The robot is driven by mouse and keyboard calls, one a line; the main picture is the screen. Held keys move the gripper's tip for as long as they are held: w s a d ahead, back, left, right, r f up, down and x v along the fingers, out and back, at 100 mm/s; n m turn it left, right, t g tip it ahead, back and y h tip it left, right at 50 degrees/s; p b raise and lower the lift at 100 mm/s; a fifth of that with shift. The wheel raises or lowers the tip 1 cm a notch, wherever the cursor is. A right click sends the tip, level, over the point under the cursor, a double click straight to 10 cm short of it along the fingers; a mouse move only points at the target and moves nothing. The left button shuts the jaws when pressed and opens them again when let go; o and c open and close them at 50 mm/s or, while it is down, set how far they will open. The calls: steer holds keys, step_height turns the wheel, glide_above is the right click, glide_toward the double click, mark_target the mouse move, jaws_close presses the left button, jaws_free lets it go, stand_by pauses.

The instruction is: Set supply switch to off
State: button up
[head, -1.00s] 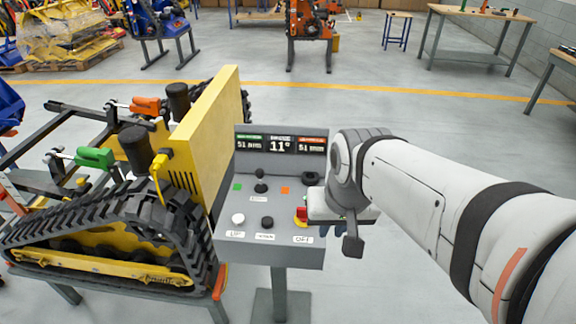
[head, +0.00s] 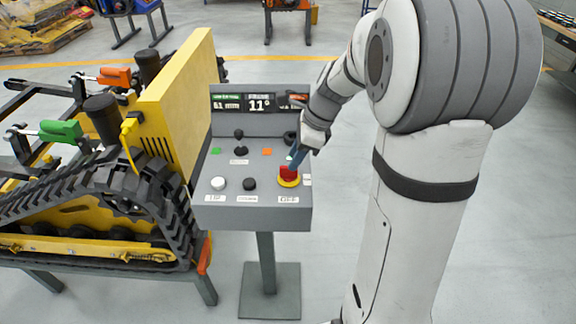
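A grey control console (head: 222,180) stands on a post in the middle of the head view. A red switch handle (head: 288,171) on a yellow round base sits at its lower right corner. A white label below it is blurred and seems to read OFF. My gripper (head: 296,160) comes down from the upper right, with dark blue fingertips right at the red handle. I cannot tell whether they touch it or how far apart the fingers are. The handle's far side is partly hidden by the fingers.
The console also has a white button (head: 218,184), a black button (head: 250,184), a black joystick (head: 240,146) and a display (head: 259,103). A dark knob sits close beside my wrist. A yellow tracked carrier (head: 110,190) stands close on the left. Floor to the right is open.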

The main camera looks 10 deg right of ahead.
mark_target(289, 172)
steer(key=shift+x, duration=2.25)
steer(key=shift+c, duration=0.3)
jaws_close()
